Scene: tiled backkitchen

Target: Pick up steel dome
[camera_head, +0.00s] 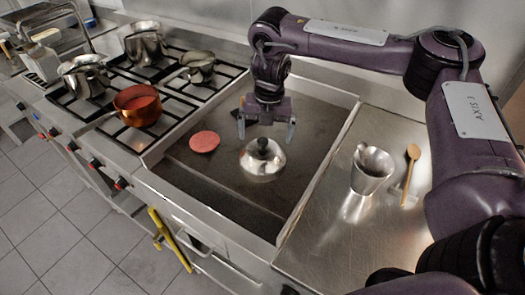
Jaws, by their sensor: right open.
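The steel dome (262,163) is a shiny, low round cover with a black knob (263,145) on top. It sits upright on the dark flat griddle (225,188) in the middle of the head view. My right gripper (266,131) points down from above, just behind and over the dome. Its two fingers are spread apart, with the knob a little below and between them in the picture. Nothing is held. I cannot tell the exact gap between fingertips and knob. My left gripper does not show.
A pink round patty (205,141) lies left of the dome. A metal cup (371,169) and a wooden spoon (411,172) are on the steel counter (330,235) at right. A copper pan (138,105) and several steel pots stand on the stove at left. A raised rim borders the griddle.

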